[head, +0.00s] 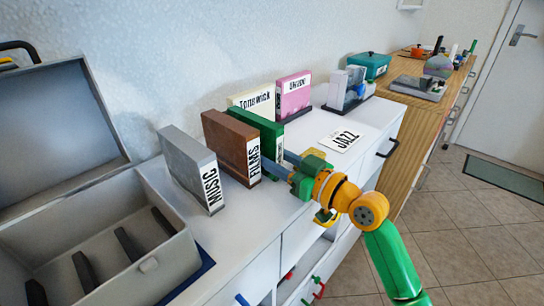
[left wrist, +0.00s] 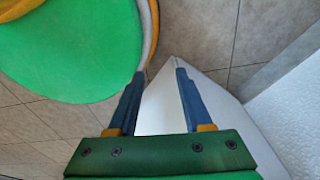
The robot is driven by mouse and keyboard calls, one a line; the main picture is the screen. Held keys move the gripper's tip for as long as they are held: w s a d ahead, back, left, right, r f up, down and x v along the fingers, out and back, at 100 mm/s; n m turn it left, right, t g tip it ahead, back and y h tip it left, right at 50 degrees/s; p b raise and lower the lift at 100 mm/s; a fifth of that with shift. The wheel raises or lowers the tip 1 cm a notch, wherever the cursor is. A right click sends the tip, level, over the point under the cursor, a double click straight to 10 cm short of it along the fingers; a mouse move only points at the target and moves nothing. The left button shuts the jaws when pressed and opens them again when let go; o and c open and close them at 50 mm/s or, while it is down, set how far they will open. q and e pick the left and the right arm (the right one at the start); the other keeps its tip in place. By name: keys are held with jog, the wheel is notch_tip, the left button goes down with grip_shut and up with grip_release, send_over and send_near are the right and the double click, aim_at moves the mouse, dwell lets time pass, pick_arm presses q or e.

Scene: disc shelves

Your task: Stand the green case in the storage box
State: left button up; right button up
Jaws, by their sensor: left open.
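The green case (head: 248,116) stands upright on the white cabinet, behind the brown case. The brown case hides part of it. My right gripper (head: 283,163) is at the near edge of the green case, its blue fingers pointing left. I cannot tell whether they are closed on the case. The grey storage box (head: 160,272) is at the lower left with its lid open and dark dividers inside. My left gripper (left wrist: 157,100) shows only in the left wrist view. It is open and empty, above a white surface and the tiled floor.
The brown case (head: 228,143) and the grey case (head: 190,165) stand between the green case and the box. A cream case (head: 248,93) and a pink case (head: 291,95) stand behind. A white JAZZ case (head: 342,138) lies flat at the right.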

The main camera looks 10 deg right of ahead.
jog(key=b+v, duration=0.2)
jog(key=v, duration=1)
